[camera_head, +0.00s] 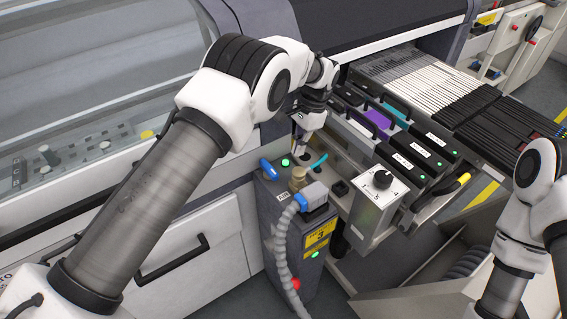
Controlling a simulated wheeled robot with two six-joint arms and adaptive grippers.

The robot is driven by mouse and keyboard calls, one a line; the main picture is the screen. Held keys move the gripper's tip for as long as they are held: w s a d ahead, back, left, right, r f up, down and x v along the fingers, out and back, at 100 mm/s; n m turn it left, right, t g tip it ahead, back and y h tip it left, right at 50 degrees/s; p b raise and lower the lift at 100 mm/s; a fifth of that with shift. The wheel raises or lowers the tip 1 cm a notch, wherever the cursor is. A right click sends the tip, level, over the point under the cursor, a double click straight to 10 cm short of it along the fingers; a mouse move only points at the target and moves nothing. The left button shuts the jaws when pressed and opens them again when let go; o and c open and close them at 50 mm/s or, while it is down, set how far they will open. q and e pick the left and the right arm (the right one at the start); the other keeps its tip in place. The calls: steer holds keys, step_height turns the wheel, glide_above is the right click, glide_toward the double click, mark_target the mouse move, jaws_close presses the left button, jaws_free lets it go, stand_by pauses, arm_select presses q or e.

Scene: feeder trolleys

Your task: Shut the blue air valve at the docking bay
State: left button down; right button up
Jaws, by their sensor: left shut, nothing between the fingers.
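The docking bay is a dark grey box post (285,225) with a yellow label marked 3. A blue lever handle (268,169), which looks like the air valve, sits at the left edge of its top. A teal handle (318,162) stands on the right of the top, beside my gripper. My left gripper (298,153) points down over the back of the post's top, shut and empty. It is right of the blue lever and apart from it; whether it touches anything below is too small to tell. My right arm shows at the right edge; its gripper is out of view.
A ribbed grey hose with a blue-and-grey connector (312,196) rises at the post's front. A box with a black knob (381,182) stands to the right, by a row of dark feeders (420,150).

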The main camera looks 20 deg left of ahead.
mark_target(269, 169)
arm_select(q)
steer(key=x, duration=0.3)
steer(key=shift+s+f+p, duration=0.2)
steer(key=shift+f+p, duration=0.15)
steer(key=shift+s+a+f+p, duration=0.25)
steer(key=shift+s+a+p, duration=0.55)
steer(key=shift+s+a, duration=0.55)
steer(key=shift+s, duration=0.25)
steer(key=shift+w+f, duration=0.15)
steer(key=shift+m, duration=0.3)
steer(key=shift+p, duration=0.3)
